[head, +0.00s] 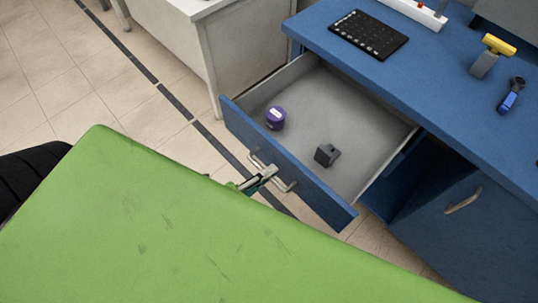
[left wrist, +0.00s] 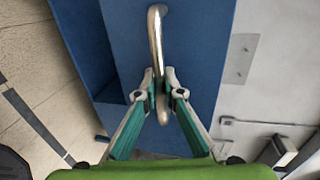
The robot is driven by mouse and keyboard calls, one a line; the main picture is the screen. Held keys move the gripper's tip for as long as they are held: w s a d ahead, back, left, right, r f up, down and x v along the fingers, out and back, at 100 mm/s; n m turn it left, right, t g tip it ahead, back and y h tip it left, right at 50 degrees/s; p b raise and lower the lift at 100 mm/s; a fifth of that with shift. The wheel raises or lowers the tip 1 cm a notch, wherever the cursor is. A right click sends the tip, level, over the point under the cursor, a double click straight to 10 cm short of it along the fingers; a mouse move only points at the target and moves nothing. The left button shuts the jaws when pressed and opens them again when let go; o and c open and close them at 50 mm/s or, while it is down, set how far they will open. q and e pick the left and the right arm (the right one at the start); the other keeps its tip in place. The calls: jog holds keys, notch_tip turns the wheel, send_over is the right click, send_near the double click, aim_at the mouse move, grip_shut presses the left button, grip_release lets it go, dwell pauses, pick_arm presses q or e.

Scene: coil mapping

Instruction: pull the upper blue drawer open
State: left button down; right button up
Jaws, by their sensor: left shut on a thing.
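The upper blue drawer (head: 290,165) stands pulled out from the blue desk in the head view, its grey inside bare to view. Its front carries a metal bar handle (head: 284,185). My left gripper (head: 268,174) is shut on this handle. In the left wrist view, the fingertips of my left gripper (left wrist: 162,84) close around the handle (left wrist: 155,40) against the blue front. Inside the drawer are a purple round container (head: 276,118) and a small dark grey block-like object (head: 327,155). My right gripper is not in view.
The blue desk top (head: 440,85) holds a black keyboard-like pad (head: 368,35), a yellow-topped tool (head: 492,55) and a blue-black tool (head: 511,95). A lower cabinet door (head: 455,235) is shut. A large green surface (head: 170,225) fills the foreground. A white cabinet (head: 255,50) stands behind.

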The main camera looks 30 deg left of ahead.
pick_arm(q)
jog(key=c, duration=2.1)
grip_release()
jog(key=shift+c, duration=0.2)
jog(key=v, duration=1.2)
jog(key=shift+f, duration=0.1)
jog(key=s+a+f+n+g+y, duration=0.1)
jog(key=s+f+n+g+y, duration=0.3)
jog(key=f, duration=0.7)
jog(key=s+a+f+n+g+h, duration=0.15)
jog(key=f+n, duration=0.45)
jog(key=f, duration=0.6)
jog(key=s+f+n+g+y, duration=0.25)
jog(key=f+n, duration=0.25)
jog(key=f, duration=0.6)
jog(key=s+f+n+g, duration=0.4)
jog(key=s+f, duration=0.4)
jog(key=s, duration=0.2)
jog(key=shift+a+n+g, duration=0.15)
jog(key=shift+n+g, duration=0.15)
jog(key=shift+g, duration=0.5)
